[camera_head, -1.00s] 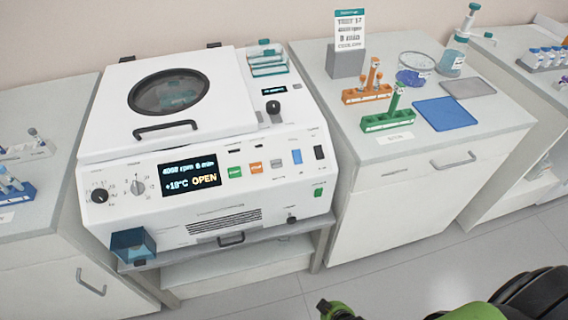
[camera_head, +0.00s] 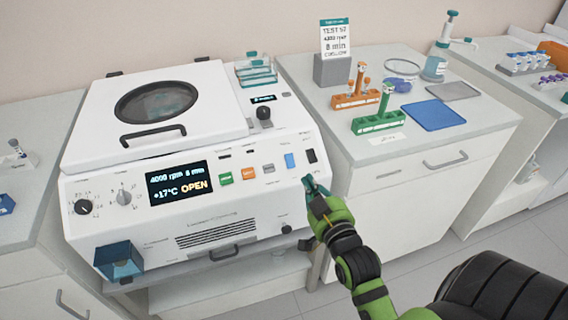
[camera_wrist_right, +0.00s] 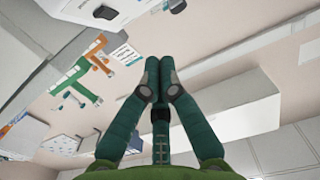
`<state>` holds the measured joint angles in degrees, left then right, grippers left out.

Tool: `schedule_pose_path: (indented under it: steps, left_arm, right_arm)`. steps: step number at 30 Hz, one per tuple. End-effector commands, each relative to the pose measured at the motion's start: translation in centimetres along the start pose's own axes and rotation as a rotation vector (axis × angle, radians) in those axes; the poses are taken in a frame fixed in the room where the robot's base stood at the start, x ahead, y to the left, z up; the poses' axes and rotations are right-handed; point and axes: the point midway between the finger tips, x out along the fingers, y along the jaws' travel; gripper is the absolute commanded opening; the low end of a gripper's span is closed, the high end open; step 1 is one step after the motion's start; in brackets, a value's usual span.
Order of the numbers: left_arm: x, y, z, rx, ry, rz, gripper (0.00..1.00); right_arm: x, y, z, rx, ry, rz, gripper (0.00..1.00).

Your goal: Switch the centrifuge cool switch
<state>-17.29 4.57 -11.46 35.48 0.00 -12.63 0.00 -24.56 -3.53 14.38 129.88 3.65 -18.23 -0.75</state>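The white centrifuge (camera_head: 226,213) stands with its lid closed, and its display (camera_head: 179,183) reads 4000 rpm, 8 min, +17°C, OPEN. A blue rocker switch (camera_head: 290,160), which looks like the cool switch, is on the right of the front panel, with a black rocker (camera_head: 311,156) beside it. Their labels are too small to read. My green right gripper (camera_head: 309,183) is just below these switches, in front of the panel's right edge. Contact cannot be told. In the wrist view its fingertips (camera_wrist_right: 164,63) are together and empty. My left gripper is not in view.
Green (camera_head: 226,178), orange (camera_head: 248,174) and grey (camera_head: 268,168) buttons lie left of the switches. A black knob (camera_head: 264,113) is above. The right bench holds an orange rack (camera_head: 354,101), a green rack (camera_head: 377,124) and a blue mat (camera_head: 432,115).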

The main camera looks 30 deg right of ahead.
Motion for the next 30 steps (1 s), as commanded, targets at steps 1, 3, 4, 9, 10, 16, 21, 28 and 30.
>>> schedule_pose_path:
  steps: [1, 3, 4, 9, 10, 16, 21, 28, 30]
  left_arm:
    - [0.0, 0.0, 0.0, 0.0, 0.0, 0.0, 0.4]
    - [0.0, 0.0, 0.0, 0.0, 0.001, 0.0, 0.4]
    - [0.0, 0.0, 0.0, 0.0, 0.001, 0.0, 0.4]
    - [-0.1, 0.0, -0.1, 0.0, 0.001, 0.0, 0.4]
    - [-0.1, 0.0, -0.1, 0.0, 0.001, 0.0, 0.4]
    - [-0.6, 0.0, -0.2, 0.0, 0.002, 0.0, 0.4]
    - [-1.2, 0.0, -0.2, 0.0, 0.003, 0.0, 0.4]
    - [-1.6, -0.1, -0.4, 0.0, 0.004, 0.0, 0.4]
    - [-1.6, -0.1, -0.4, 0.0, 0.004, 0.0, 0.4]
  right_arm:
    - [0.0, 0.0, -0.1, 0.0, 0.001, 0.001, 0.0]
    - [0.0, 0.0, -0.1, 0.0, 0.001, 0.001, 0.0]
    - [0.0, 0.0, -0.1, 0.0, 0.001, 0.0, 0.0]
    - [0.1, 0.0, -0.1, 0.001, 0.001, 0.0, 0.0]
    - [0.2, 0.0, -0.1, 0.001, 0.001, 0.0, 0.0]
    - [2.4, 0.0, -0.3, 0.001, 0.003, 0.0, 0.0]
    - [6.1, 0.0, -0.3, 0.002, 0.003, -0.001, 0.0]
    - [10.7, 0.0, 0.3, 0.001, -0.001, 0.0, 0.0]
    - [11.3, 0.0, 1.2, 0.001, -0.003, -0.001, 0.0]
